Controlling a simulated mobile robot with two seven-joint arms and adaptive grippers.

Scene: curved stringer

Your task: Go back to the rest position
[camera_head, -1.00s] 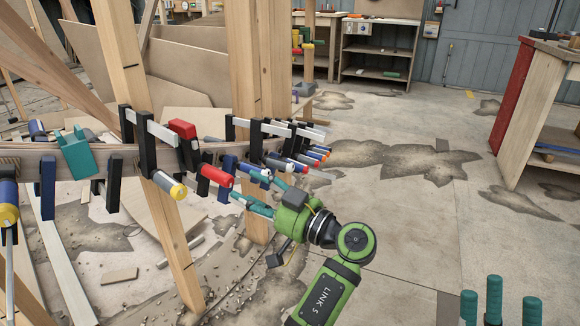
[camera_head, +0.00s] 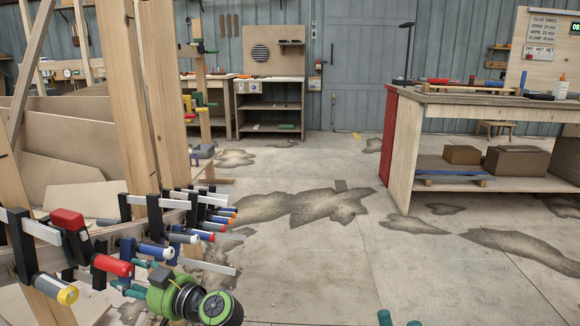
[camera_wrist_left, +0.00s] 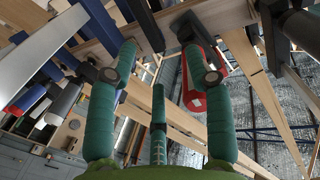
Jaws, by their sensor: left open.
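My left gripper (camera_head: 128,277), with a green body and teal fingers, is at the lower left in the head view, beside the front ends of the clamps. In the left wrist view its two fingers (camera_wrist_left: 160,52) stand apart, with nothing gripped between them. A red clamp handle (camera_wrist_left: 192,95) shows close to the right finger there; I cannot tell whether they touch. Only teal fingertips of my right gripper (camera_head: 398,321) show at the bottom edge of the head view, and the rest is cut off.
A row of bar clamps (camera_head: 190,215) sits along the curved stringer among upright wooden posts (camera_head: 160,100) at the left. A workbench (camera_head: 405,150) with cardboard boxes (camera_head: 515,161) on its shelf stands at right. The stained floor (camera_head: 330,260) between is clear.

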